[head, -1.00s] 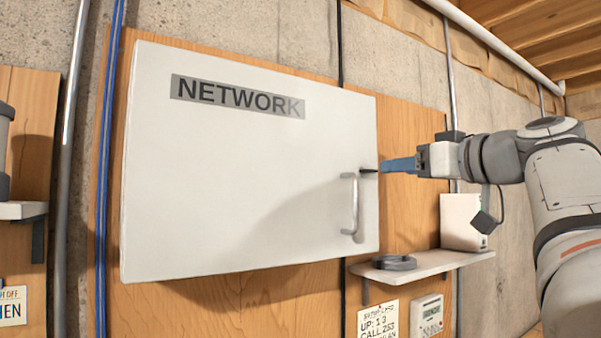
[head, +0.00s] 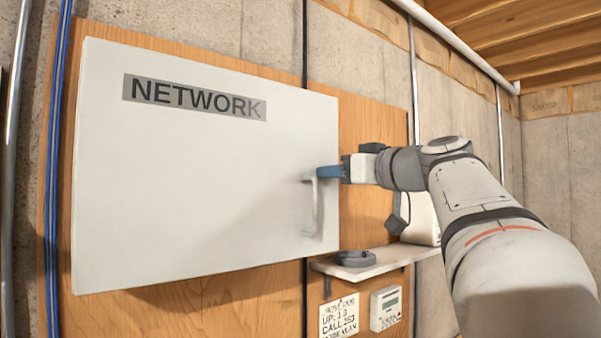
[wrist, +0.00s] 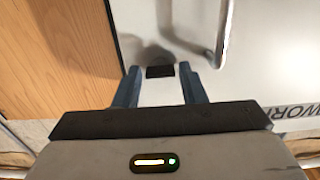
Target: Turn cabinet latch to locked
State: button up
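The white NETWORK cabinet door (head: 200,190) is closed on a wooden backboard. Its grey bar handle (head: 314,208) stands near the right edge and also shows in the wrist view (wrist: 222,35). The small black latch (wrist: 160,71) lies flat across the gap between my fingertips in the wrist view. In the head view the latch is hidden behind my gripper (head: 322,172), which is at the door's right edge by the top of the handle. My gripper (wrist: 160,80) is open, one blue finger on each side of the latch. Contact with the latch cannot be told.
A small shelf (head: 375,266) with a dark ring-shaped object (head: 354,258) and a white box (head: 420,218) is below and right of the door. A paper sign (head: 339,316) and a small panel (head: 385,308) hang beneath it. Blue cables (head: 55,180) run at left.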

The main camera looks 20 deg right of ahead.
jog(key=shift+a, duration=0.1)
jog(key=c, duration=0.6)
jog(key=shift+m, duration=9)
jog(key=o, duration=1)
jog(key=shift+c, duration=0.2)
